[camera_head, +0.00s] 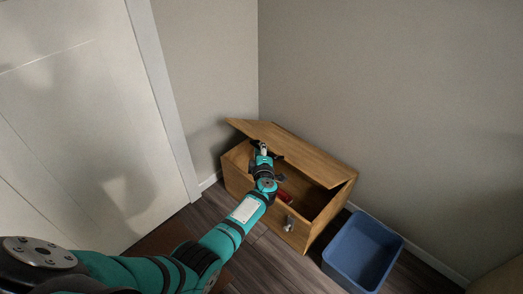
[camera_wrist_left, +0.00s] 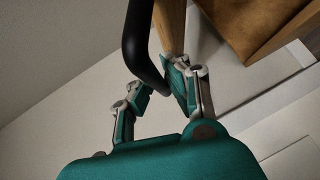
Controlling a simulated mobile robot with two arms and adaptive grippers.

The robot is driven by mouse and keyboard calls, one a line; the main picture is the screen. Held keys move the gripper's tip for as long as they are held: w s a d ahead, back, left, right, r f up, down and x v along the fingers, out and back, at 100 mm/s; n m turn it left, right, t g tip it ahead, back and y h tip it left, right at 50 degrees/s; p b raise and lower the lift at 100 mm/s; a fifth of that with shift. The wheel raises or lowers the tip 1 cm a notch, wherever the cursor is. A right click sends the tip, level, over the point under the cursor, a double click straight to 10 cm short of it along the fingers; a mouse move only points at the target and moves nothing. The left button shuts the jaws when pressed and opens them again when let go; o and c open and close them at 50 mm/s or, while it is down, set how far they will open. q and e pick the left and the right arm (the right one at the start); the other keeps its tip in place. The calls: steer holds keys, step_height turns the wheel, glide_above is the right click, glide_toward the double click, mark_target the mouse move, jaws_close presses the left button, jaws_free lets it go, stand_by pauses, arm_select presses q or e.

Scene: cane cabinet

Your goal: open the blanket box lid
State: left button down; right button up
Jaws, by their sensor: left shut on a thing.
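The wooden blanket box (camera_head: 238,183) stands in the corner of the room. Its lid (camera_head: 300,152) is partly raised and tilted, with a gap between its front edge and the box rim. My left gripper (camera_head: 264,149) is at the lid's front edge. In the left wrist view, my left gripper (camera_wrist_left: 152,95) is shut on a black curved handle (camera_wrist_left: 143,50) beside the lid's wooden edge (camera_wrist_left: 171,25). The box body (camera_wrist_left: 262,22) also shows there. My left forearm and gripper hide part of the box front. My right gripper is not in view.
A blue bin (camera_head: 365,250) stands on the floor right of the box. A red item (camera_head: 284,196) shows in the box opening. A metal fitting (camera_head: 289,224) is on the box front. Walls stand close behind the box, and a white door (camera_head: 90,110) is at the left.

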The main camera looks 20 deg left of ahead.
arm_select(q)
steer(key=shift+d, duration=0.1)
steer(key=c, duration=1.3)
jaws_free()
steer(key=shift+c, duration=0.2)
steer(key=shift+s, duration=0.1)
steer(key=shift+s+d, duration=0.2)
steer(key=v, duration=0.6)
steer(key=shift+s+r, duration=0.15)
steer(key=shift+s, duration=0.2)
